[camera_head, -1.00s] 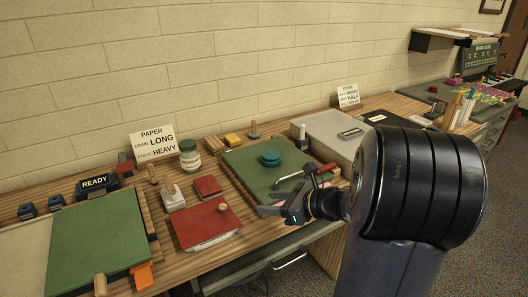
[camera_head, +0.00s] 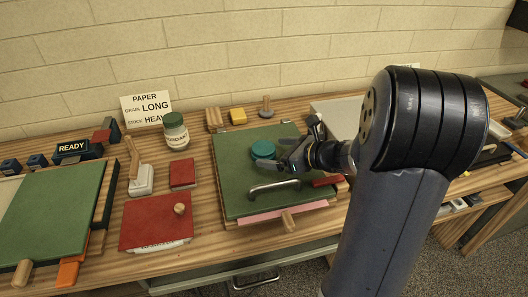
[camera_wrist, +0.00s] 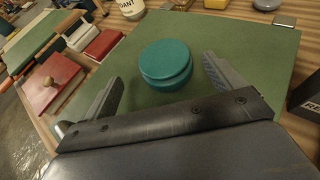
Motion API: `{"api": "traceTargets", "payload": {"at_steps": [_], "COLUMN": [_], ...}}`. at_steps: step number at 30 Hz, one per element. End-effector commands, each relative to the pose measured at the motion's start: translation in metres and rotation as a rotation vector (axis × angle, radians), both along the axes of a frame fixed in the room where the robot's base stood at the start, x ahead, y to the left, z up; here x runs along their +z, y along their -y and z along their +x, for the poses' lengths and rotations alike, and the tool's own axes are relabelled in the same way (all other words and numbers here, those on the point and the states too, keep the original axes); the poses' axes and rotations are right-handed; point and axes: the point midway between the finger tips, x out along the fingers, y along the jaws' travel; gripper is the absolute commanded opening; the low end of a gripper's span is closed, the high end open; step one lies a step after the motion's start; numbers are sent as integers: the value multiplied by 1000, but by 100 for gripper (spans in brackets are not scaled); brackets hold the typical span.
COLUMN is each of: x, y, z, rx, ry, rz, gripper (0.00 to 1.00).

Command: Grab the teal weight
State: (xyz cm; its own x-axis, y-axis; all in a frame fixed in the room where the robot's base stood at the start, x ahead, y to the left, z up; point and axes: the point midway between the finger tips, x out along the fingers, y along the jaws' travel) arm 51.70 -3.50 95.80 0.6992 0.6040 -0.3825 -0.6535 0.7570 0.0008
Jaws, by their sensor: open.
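The teal weight (camera_head: 263,150) is a round, stepped disc resting on the green board (camera_head: 233,190) on the wooden bench. In the wrist view the teal weight (camera_wrist: 166,64) lies just beyond and between my two fingertips, with space on both sides. My gripper (camera_head: 284,157) is open and empty, close to the right of the weight in the head view. In the wrist view both fingers of my gripper (camera_wrist: 160,85) show spread apart, and the green board (camera_wrist: 255,60) lies under them.
A metal handle (camera_head: 274,187) crosses the board's front part. A white jar with a green lid (camera_head: 175,132), a red block (camera_head: 183,174) and a red board with a knob (camera_head: 150,222) are to the left. A yellow block (camera_head: 238,116) stands behind the board.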

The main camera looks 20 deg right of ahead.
Motion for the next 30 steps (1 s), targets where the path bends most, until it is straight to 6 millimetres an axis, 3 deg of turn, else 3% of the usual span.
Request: {"api": "traceTargets", "payload": {"at_steps": [10, 20, 30], "x": [-17, -20, -20], "y": [-21, -26, -26], "z": [35, 41, 41], "rx": [3, 0, 0], "ry": [-1, 1, 0], "rz": [0, -1, 0], "gripper": [90, 90, 63]}}
